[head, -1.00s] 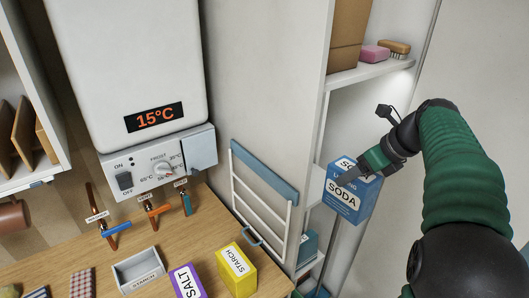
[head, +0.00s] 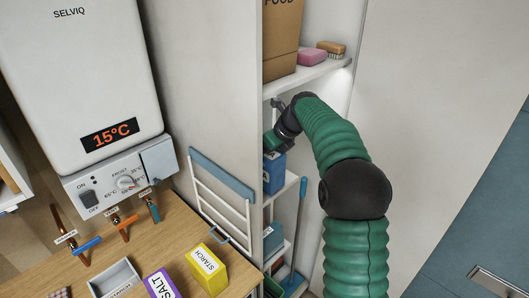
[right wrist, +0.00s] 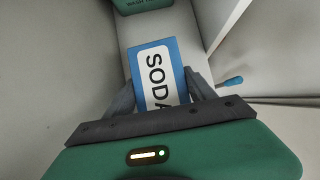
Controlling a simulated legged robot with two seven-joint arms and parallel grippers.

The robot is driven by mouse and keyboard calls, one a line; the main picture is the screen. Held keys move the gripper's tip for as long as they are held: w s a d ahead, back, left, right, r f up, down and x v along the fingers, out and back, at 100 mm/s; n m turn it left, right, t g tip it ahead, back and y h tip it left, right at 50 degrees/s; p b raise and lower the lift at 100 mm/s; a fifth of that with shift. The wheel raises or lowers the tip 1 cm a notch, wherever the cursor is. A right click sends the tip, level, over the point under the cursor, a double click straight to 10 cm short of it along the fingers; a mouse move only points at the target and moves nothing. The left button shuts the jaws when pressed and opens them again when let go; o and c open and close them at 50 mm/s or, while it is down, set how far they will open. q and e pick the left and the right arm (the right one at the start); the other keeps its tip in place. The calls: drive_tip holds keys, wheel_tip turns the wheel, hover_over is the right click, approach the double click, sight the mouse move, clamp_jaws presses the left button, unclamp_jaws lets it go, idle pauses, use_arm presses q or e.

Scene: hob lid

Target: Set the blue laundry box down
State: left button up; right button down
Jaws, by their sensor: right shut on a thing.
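The blue soda box (head: 274,177) is inside the tall white cupboard, at the level of a middle shelf (head: 290,183). The cupboard's side wall hides its left part in the head view. My right gripper (head: 271,146) is shut on the box from above. In the right wrist view the box (right wrist: 156,72), lettered SODA, sits between the two fingers of the gripper (right wrist: 158,90). I cannot tell whether its bottom touches the shelf. My left gripper is not in view.
A brown carton (head: 281,40), pink soap (head: 311,57) and brush (head: 331,47) stand on the shelf above. A teal box (head: 273,238) is lower down, beside a blue-handled pole (head: 298,225). A folding rack (head: 222,195) hangs outside the cupboard wall. A yellow starch box (head: 207,268) stands on the counter.

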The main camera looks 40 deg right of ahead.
sight(276, 154)
drive_tip(key=shift+w+d+f, duration=0.3)
drive_tip(key=shift+d+f, duration=0.05)
drive_tip(key=shift+f, duration=0.1)
drive_tip(key=c, duration=0.7)
unclamp_jaws()
drive_tip(key=shift+d+f, duration=0.15)
drive_tip(key=o, duration=0.4)
drive_tip(key=v, duration=0.4)
drive_tip(key=shift+w+b, duration=0.15)
drive_tip(key=shift+b, duration=0.2)
drive_tip(key=shift+s+r+b, duration=0.15)
drive_tip(key=shift+s+b, duration=0.15)
drive_tip(key=shift+s, duration=0.25)
drive_tip(key=shift+s+r+b, duration=0.2)
drive_tip(key=shift+s+b, duration=0.05)
drive_tip(key=shift+s, duration=0.25)
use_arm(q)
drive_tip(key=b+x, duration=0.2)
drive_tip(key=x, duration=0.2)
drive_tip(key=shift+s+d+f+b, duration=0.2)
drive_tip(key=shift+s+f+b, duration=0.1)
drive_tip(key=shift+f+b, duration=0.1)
use_arm(e)
drive_tip(key=s, duration=1)
drive_tip(key=shift+s+d+r, duration=0.3)
drive_tip(key=shift+s, duration=0.05)
